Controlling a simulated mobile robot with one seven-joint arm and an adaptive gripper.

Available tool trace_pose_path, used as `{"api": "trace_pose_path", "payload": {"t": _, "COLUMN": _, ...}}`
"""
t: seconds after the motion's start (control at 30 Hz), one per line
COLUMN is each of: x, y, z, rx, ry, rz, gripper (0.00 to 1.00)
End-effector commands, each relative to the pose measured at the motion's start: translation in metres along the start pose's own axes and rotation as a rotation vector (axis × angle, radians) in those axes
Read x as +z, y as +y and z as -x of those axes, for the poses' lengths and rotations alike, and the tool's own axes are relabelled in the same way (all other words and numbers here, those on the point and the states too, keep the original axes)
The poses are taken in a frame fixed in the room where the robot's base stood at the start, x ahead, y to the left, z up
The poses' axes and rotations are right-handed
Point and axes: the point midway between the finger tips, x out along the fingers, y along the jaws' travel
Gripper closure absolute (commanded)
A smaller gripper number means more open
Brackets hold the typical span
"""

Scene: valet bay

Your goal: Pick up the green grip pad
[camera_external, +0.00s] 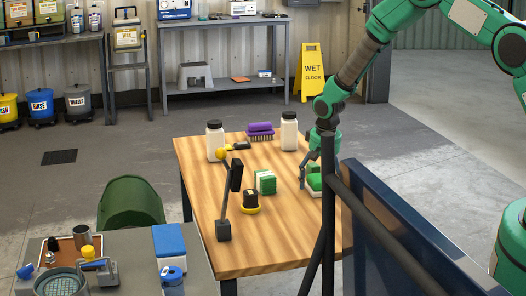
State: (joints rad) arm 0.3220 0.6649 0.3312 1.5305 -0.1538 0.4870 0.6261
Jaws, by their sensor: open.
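My gripper (308,178) is low over the right side of the wooden table (240,255), pointing down with its jaws open. A dark post in front hides part of it. A green item with a pale lower edge (314,183) lies right at the fingers; it may be the green grip pad, but it is small and partly hidden. I cannot tell whether the fingers touch it. A second green item, a green-and-white block (265,182), stands left of the gripper, apart from it.
On the table are two white bottles with dark lids (289,133), a purple brush (260,131), a black item on a yellow round base (250,201) and a dark upright stand (223,230). A dark blue panel (400,235) with a post borders the right side.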

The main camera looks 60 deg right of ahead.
Motion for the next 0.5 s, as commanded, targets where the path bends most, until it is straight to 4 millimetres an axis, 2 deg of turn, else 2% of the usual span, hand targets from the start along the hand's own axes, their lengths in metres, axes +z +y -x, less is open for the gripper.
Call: {"api": "trace_pose_path", "payload": {"t": 0.5, "x": 0.0006, "y": 0.0000, "z": -0.0044, "rx": 0.000, "ry": 0.000, "rz": 0.000, "gripper": 0.14}}
